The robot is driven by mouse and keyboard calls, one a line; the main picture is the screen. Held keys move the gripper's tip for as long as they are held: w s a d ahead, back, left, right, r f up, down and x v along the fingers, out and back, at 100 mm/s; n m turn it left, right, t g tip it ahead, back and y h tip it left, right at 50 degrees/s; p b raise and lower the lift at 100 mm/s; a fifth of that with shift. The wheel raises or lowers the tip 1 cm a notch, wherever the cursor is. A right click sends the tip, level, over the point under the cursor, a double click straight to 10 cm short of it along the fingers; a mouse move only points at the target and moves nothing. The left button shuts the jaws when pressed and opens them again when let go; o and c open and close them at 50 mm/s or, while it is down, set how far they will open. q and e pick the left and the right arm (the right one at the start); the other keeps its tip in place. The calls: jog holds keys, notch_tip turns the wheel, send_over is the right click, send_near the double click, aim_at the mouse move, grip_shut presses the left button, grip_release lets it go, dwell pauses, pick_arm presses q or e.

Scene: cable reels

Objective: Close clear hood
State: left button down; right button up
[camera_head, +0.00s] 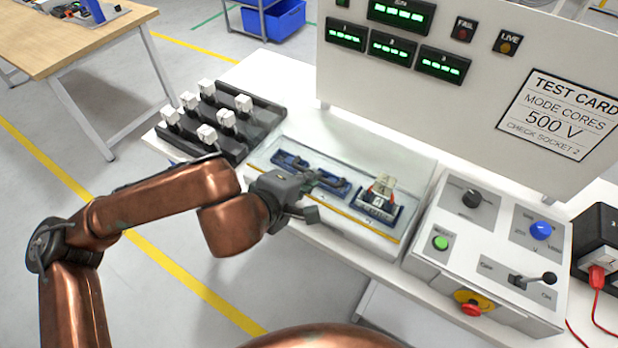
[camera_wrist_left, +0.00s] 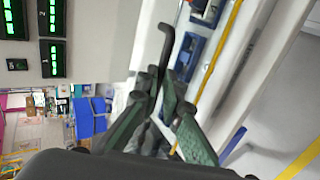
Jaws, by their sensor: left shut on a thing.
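The clear hood (camera_head: 405,172) is a see-through cover over the test bay on the white bench. It looks low and nearly flat, but I cannot tell if it is fully down. A yellow strip (camera_head: 362,224) runs along the bay's front. My left gripper (camera_head: 314,192) is over the left part of the bay. In the left wrist view, the left gripper (camera_wrist_left: 165,75) is shut on a dark bent bar, seemingly a handle (camera_wrist_left: 166,42). Its join to the hood is unclear. Blue sockets and a white-topped plug block (camera_head: 381,195) sit in the bay. My right gripper is out of view.
A rack of white-topped plugs (camera_head: 217,122) stands left of the bay. A control box (camera_head: 490,240) with knobs, buttons and a lever stands to its right. The upright display panel (camera_head: 450,95) rises behind. Open floor lies in front of the bench.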

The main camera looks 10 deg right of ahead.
pick_arm(q)
jog(key=c, duration=2.4)
grip_release()
jog(key=shift+w+f, duration=0.15)
jog(key=shift+f, duration=0.3)
jog(key=shift+o, duration=0.5)
jog(key=shift+w+d+f, duration=0.1)
jog(key=shift+w+d, duration=0.15)
jog(key=shift+o, duration=1.3)
jog(key=shift+s+r, duration=0.1)
jog(key=shift+r, duration=0.1)
jog(key=v, duration=1.2)
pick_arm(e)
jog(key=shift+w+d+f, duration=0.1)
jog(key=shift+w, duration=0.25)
pick_arm(q)
jog(key=shift+a, duration=0.1)
